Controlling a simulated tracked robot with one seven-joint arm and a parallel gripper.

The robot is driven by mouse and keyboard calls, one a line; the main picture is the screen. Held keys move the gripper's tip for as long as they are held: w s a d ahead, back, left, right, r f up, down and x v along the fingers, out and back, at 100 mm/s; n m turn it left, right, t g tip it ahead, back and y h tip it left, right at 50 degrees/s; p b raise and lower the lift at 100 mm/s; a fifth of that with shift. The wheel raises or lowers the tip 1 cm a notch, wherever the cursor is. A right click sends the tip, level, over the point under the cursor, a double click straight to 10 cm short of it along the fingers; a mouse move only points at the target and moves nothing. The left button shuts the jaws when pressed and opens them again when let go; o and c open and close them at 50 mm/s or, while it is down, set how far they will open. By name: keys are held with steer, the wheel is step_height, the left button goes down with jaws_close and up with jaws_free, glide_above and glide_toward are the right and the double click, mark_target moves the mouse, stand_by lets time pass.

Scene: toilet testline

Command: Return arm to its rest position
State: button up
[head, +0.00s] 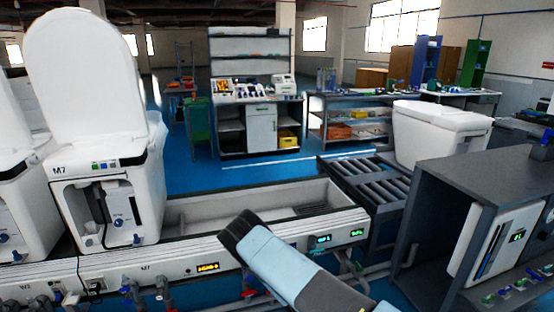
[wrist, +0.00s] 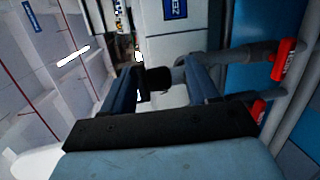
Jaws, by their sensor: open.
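My gripper (wrist: 165,75) shows in the wrist view with its two dark blue fingers apart. No held object can be made out between them. A black part and a grey pipe show in the gap, and I cannot tell how far beyond the fingers they lie. In the head view my light blue and dark grey arm (head: 285,262) reaches up from the bottom, in front of the white testline bench (head: 205,245). I cannot make out the fingers in that view.
A white toilet marked M7 (head: 110,165) stands with raised lid at left. A roller conveyor (head: 372,185) and grey cabinet (head: 450,190) are at right. Red valve handles (wrist: 284,58) on grey pipes are right of my fingers in the wrist view. Blue floor (head: 240,177) is open behind the bench.

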steer(key=w+d+r+m+g+h, duration=0.1)
steer(key=w+d+r+m+g, duration=0.2)
steer(key=r, duration=0.8)
steer(key=w+d+r+m+h, duration=0.1)
steer(key=w+r+m+h, duration=0.15)
steer(key=r+m, duration=0.65)
steer(key=s+d+r+m+g+y, duration=0.1)
steer(key=s+d+r, duration=0.15)
steer(key=r, duration=0.65)
steer(key=s+d+r+g, duration=0.1)
steer(key=s+r, duration=0.2)
steer(key=r, duration=0.5)
steer(key=s+d+r+m+g+y, duration=0.1)
steer(key=s+d+r, duration=0.15)
steer(key=r, duration=0.65)
steer(key=s+d+r+m+g, duration=0.1)
steer(key=s+d+r+m, duration=0.1)
steer(key=s+r, duration=0.6)
steer(key=s+d+r+m+g, duration=0.1)
steer(key=s+d+r+g, duration=0.1)
steer(key=s+r, duration=0.7)
steer(key=s+d+m, duration=0.1)
steer(key=s+d, duration=0.1)
steer(key=s, duration=1.1)
steer(key=s+d+r+m+g, duration=0.1)
steer(key=s+d+m, duration=0.1)
steer(key=s, duration=1.2)
steer(key=shift+s+d+r+g, duration=0.3)
